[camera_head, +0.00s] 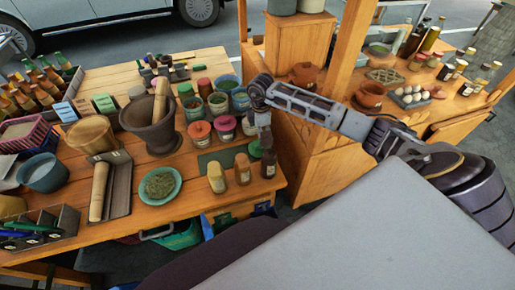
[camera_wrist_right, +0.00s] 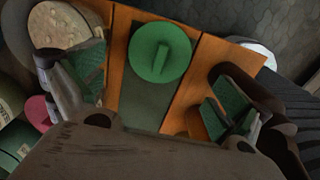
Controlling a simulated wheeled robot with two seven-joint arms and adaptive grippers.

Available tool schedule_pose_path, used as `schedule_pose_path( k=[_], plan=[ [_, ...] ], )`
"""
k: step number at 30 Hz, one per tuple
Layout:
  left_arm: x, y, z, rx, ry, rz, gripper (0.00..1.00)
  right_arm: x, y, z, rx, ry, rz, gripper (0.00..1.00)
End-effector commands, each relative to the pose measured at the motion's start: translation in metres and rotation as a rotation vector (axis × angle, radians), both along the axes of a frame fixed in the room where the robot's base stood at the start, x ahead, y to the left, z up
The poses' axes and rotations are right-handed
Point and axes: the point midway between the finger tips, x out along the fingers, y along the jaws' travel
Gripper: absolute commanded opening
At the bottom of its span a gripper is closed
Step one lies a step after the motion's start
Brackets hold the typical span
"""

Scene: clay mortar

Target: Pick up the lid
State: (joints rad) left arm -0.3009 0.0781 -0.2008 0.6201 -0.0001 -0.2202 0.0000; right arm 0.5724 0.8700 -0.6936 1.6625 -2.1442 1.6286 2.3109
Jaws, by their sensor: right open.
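A round green lid (camera_wrist_right: 146,52) with a raised bar handle lies on a dark green mat (camera_wrist_right: 146,108) in the right wrist view. The lid also shows in the head view (camera_head: 254,149), partly hidden by my right gripper (camera_head: 265,135). In the wrist view my right gripper (camera_wrist_right: 155,88) is open, with its green-padded fingers wide apart and nothing between them. The lid sits beyond the fingertips, roughly centred between them. I cannot tell the exact height of the gripper above it. My left gripper is not in view.
Close by stand jars with a red lid (camera_head: 199,130) and a pink lid (camera_head: 225,123), amber bottles (camera_head: 217,178) and a dark bottle (camera_head: 268,164). A mortar (camera_head: 152,130) and a green bowl (camera_head: 160,185) stand further left on the wooden table (camera_head: 190,208).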

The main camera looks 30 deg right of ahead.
Motion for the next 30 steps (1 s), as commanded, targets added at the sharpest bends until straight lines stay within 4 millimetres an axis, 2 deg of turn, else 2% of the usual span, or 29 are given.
schedule_pose_path(
  k=[8, 18, 30],
  plan=[
    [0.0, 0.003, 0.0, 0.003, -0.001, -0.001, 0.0, 0.0, 0.001, -0.002, 0.003, 0.0, 0.001, 1.0],
    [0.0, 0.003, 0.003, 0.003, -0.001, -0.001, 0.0, 0.0, 0.0, -0.023, 0.002, 0.001, 0.002, 1.0],
    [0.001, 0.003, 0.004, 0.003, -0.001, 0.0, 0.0, 0.0, 0.0, -0.026, 0.003, 0.0, 0.002, 1.0]
  ],
)
